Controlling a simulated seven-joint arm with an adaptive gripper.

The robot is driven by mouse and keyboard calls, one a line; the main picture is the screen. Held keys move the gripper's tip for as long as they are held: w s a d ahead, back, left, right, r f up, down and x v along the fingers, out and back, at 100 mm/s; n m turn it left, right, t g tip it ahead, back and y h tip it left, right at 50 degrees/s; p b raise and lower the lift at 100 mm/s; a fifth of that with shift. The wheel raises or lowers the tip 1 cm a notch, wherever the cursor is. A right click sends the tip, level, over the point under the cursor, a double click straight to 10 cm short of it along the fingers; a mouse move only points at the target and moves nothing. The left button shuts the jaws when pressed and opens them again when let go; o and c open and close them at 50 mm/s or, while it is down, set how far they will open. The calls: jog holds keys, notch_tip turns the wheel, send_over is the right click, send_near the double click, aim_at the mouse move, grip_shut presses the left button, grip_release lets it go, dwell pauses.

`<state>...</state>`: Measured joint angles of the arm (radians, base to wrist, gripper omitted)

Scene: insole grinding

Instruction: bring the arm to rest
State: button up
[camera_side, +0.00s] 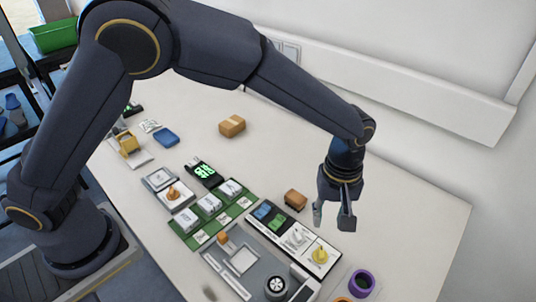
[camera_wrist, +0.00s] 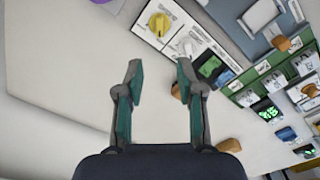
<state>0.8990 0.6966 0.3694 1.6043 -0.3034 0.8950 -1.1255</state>
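My gripper (camera_side: 333,215) hangs from my arm above the right part of the white table, near the black-and-white panel with the yellow knob. In the wrist view my gripper (camera_wrist: 159,75) has its two teal-padded fingers spread apart with nothing between them. Bare table shows between and beyond the fingertips. In the side view the fingers point down and are clear of the table.
The panel with the yellow knob (camera_side: 320,255) lies beside the grey tray (camera_side: 215,262). A purple ring (camera_side: 361,283) is at the front. The table's right side is clear.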

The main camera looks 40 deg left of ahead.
jog(key=w+a+r+n+t+h, duration=0.2)
jog(key=w+a+r, duration=0.2)
jog(key=a+r, duration=0.65)
jog(key=s+a+r+t, duration=0.2)
jog(key=s+a+r, duration=0.4)
jog(key=a+r, duration=0.5)
jog(key=s+a+f+m+y, duration=0.1)
jog(key=s+a+m, duration=0.2)
jog(key=s+m, duration=0.2)
jog(key=s+a+f+m+t+y, duration=0.1)
jog(key=s+a+m, duration=0.2)
jog(key=s, duration=0.7)
jog(key=shift+s+a+f+m+t, duration=0.15)
jog(key=shift+a+f+m+t, duration=0.15)
jog(key=shift+m, duration=0.8)
